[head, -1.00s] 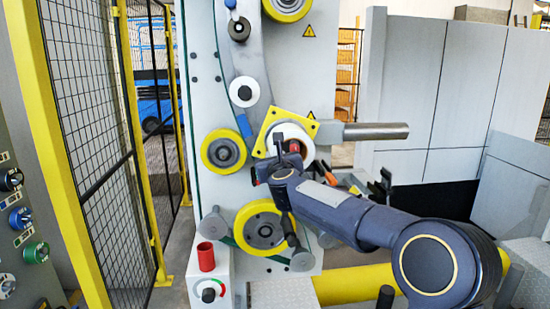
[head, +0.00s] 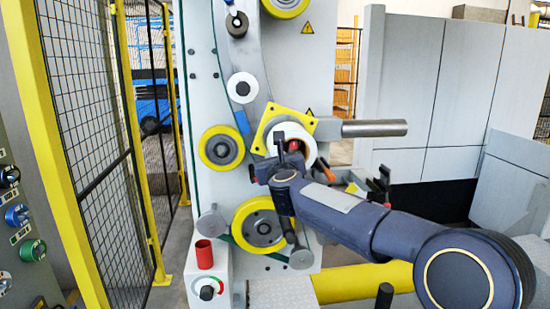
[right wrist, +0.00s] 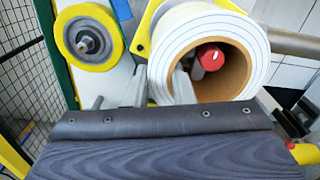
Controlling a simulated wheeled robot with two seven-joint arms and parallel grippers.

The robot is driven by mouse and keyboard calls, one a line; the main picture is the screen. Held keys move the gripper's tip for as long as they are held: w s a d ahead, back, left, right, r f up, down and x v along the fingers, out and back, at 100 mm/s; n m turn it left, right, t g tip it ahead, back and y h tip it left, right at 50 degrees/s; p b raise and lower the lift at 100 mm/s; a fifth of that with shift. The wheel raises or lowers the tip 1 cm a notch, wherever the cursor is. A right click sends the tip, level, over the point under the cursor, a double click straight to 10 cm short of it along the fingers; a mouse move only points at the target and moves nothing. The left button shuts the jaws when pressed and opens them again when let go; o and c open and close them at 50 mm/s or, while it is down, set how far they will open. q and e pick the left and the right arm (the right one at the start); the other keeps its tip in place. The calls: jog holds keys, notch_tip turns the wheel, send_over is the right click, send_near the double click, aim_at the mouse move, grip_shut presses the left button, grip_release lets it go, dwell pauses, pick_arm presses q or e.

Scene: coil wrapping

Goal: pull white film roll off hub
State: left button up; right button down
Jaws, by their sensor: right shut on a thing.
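The white film roll (head: 288,127) sits in front of the yellow square plate (head: 270,112) on the machine face. In the right wrist view the roll (right wrist: 252,32) shows its brown core, with the red end of the hub (right wrist: 210,57) inside it, so the roll is still around the hub. My right gripper (right wrist: 163,88) is shut on the roll's wall, one finger inside the core and the other outside at the left. It also shows in the head view (head: 288,152), in front of the roll's lower left. My left gripper is not in view.
A grey metal bar (head: 375,129) sticks out right of the roll. Yellow rollers (head: 221,148) and (head: 260,227) lie left and below. A mesh fence (head: 90,120) is at the left.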

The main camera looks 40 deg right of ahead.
jog(key=b+v, duration=0.1)
jog(key=v, duration=1.1)
jog(key=shift+s, duration=0.15)
dwell(2.1)
jog(key=shift+a+r, duration=0.1)
jog(key=shift+r, duration=0.05)
